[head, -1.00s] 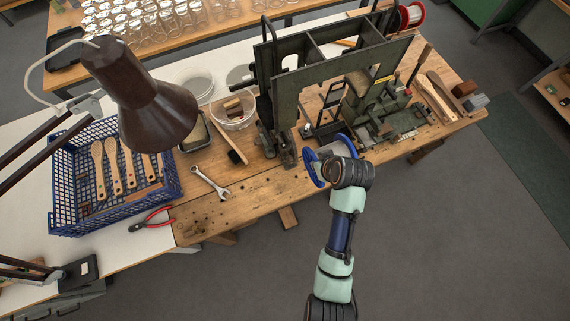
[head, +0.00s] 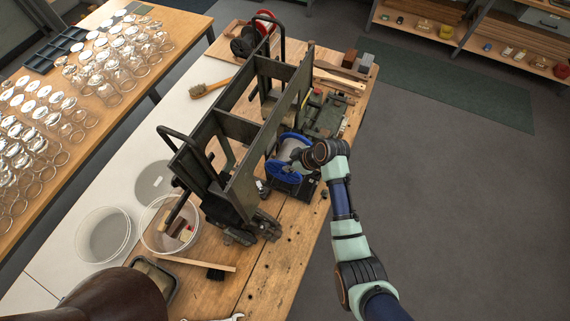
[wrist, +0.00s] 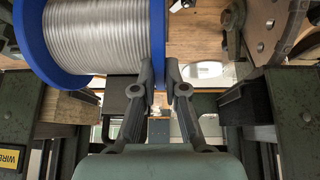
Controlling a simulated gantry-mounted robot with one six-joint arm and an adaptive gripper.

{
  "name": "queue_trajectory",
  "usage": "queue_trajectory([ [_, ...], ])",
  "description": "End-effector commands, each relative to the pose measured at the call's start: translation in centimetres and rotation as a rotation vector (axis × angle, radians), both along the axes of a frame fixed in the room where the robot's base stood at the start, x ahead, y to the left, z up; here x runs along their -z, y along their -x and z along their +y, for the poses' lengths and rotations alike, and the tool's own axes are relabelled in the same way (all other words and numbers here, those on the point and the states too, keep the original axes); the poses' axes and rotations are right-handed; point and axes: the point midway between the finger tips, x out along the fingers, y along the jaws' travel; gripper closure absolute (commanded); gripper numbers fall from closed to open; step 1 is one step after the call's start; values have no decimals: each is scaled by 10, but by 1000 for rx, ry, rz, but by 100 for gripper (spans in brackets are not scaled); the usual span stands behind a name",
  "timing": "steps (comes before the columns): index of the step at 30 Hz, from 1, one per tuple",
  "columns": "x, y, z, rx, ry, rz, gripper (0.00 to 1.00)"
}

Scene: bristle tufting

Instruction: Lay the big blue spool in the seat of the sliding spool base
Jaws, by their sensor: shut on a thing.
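The big blue spool (head: 281,174), with blue flanges and pale wire, is at my gripper (head: 300,158) in the head view, beside the green frame of the machine. In the wrist view the spool (wrist: 100,38) fills the upper left, and my gripper (wrist: 159,70) is shut on the edge of its right-hand blue flange. The dark sliding spool base (head: 304,188) shows partly below and to the right of the spool in the head view. The spool and my arm hide its seat. I cannot tell whether the spool touches the seat.
The tall green frame (head: 240,190) stands close to the spool's left. Green machine parts (head: 325,115) lie just beyond the spool. A red-flanged spool (head: 263,22) is at the bench's far end. A clear bowl (head: 168,225) stands left of the frame. The floor right of the bench is clear.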

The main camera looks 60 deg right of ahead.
Motion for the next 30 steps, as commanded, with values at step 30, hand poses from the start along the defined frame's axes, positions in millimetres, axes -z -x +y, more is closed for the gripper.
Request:
queue_trajectory([
  [30, 70, -1, -1, 1, 3, -3, 100],
])
